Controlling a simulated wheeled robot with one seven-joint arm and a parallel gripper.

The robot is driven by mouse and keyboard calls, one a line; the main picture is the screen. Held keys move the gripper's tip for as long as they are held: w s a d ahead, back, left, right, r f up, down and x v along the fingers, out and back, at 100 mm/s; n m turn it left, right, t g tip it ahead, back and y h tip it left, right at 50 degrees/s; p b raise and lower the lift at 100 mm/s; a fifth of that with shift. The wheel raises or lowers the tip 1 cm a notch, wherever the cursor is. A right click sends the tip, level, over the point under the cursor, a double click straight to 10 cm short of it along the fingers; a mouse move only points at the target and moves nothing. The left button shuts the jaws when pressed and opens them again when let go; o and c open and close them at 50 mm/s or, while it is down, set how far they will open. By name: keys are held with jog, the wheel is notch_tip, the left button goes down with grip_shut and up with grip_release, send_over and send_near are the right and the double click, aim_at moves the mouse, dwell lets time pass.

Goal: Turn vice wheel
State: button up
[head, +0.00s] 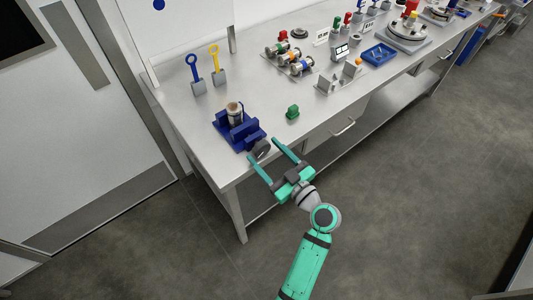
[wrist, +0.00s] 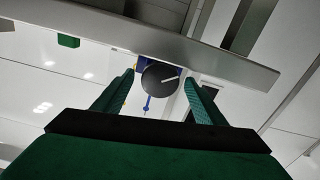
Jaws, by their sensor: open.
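A blue vice (head: 238,130) stands at the near left corner of the bench, with a grey-brown cylinder (head: 235,113) in its jaws. Its dark round wheel (head: 261,148) faces the bench's front edge. In the wrist view the wheel (wrist: 160,76) is a dark disc with a light line on it, with blue vice parts partly hidden behind it. My green gripper (head: 275,160) is open, its two fingers reaching toward the vice on either side of the wheel. In the wrist view the fingertips (wrist: 160,80) appear left and right of the wheel, with gaps, and I see no contact.
A green block (head: 292,112) sits on the bench right of the vice. Blue and yellow ring-topped tools (head: 215,65) stand behind it. The bench's front edge (wrist: 240,65) crosses the wrist view close to the wheel. The floor in front is clear.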

jog(key=c, duration=1)
jog(key=shift+c, duration=0.2)
jog(key=shift+m, duration=0.9)
jog(key=m, duration=0.3)
jog(key=shift+s+m, duration=0.1)
jog(key=shift+m, duration=0.5)
jog(key=o, duration=1)
